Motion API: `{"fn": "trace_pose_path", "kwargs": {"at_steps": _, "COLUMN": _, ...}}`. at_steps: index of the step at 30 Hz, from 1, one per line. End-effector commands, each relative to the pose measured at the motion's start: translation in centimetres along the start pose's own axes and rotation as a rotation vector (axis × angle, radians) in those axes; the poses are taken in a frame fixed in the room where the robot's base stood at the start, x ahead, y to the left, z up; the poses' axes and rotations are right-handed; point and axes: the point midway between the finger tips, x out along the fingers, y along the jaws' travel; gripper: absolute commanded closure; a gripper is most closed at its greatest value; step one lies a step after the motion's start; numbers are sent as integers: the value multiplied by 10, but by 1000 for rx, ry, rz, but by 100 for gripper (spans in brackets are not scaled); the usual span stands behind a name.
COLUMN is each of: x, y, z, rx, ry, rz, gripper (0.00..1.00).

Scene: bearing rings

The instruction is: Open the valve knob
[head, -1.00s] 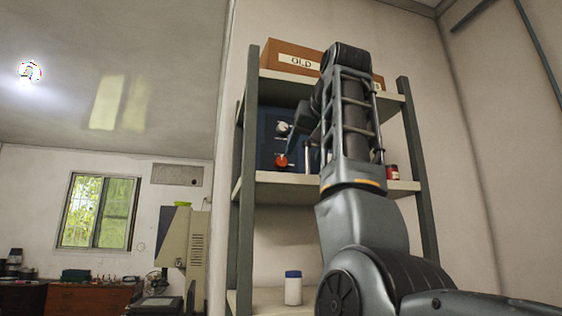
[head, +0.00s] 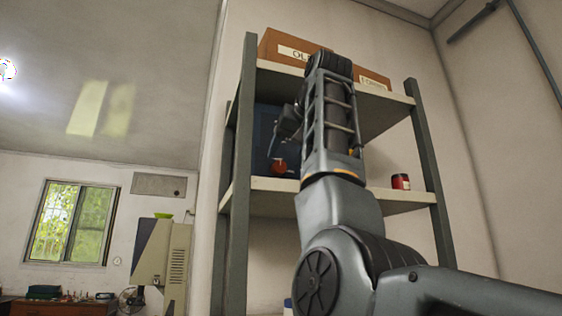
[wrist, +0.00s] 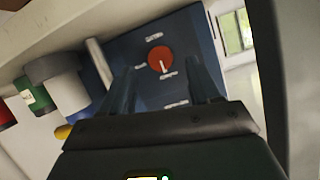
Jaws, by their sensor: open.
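The valve knob is a round red knob (wrist: 160,59) with a white pointer mark. It sits on a dark blue panel (wrist: 190,30) with small white labels around the knob. In the head view the red knob (head: 279,167) shows low on the blue panel (head: 262,130), which stands on the middle shelf. My gripper (wrist: 163,82) is open and empty. Its two fingers point toward the panel, one to each side of the knob in the picture, apparently short of it. In the head view my gripper (head: 287,128) covers part of the panel above the knob.
A grey-posted shelf rack (head: 243,150) surrounds the panel. A red can (head: 400,181) stands right on the same shelf. Brown boxes (head: 372,80) sit on top. The wrist view shows a green can (wrist: 38,95) and a pale cylinder (wrist: 65,85) left of the panel.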

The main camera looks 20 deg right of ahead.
Motion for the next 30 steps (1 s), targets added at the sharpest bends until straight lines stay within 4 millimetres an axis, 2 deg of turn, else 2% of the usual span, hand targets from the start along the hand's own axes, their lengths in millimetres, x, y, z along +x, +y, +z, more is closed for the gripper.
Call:
{"fn": "trace_pose_path", "kwargs": {"at_steps": 3, "x": 18, "y": -1, "z": -1, "rx": 0, "ry": -3, "rz": 0, "gripper": 38}}
{"fn": "trace_pose_path", "kwargs": {"at_steps": 9, "x": 38, "y": -1, "z": -1, "rx": -1, "ry": -1, "rz": 0, "gripper": 38}}
{"fn": "trace_pose_path", "kwargs": {"at_steps": 19, "x": 42, "y": 0, "z": 0, "rx": 0, "ry": 0, "rz": 0, "gripper": 38}}
{"fn": "trace_pose_path", "kwargs": {"at_steps": 30, "x": 42, "y": 0, "z": 0, "rx": 0, "ry": 1, "rz": 0, "gripper": 73}}
